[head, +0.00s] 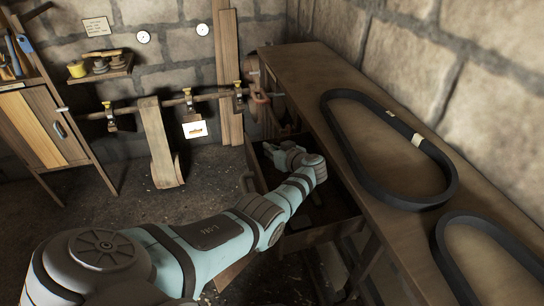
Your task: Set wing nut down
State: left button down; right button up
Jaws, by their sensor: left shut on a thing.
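My left arm reaches in from the lower left, and its gripper (275,150) is over an open drawer (307,232) under the workbench. The gripper is small and partly blends into the dark drawer behind it. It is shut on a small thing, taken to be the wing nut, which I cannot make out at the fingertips. I cannot tell whether it touches the drawer floor. My right gripper is out of view.
Two black belts (447,192) (447,262) lie on the wooden workbench (310,72) at the right. A wooden cabinet (38,128) stands at the left. Open floor lies between.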

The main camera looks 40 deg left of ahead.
pick_arm(q)
jog(key=shift+f, duration=0.7)
jog(key=shift+r, duration=0.15)
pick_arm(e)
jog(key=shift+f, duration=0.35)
pick_arm(q)
jog(key=shift+f+b, duration=0.65)
jog(key=shift+b, duration=0.15)
jog(key=c, duration=1.7)
grip_release()
jog(key=shift+r, duration=0.1)
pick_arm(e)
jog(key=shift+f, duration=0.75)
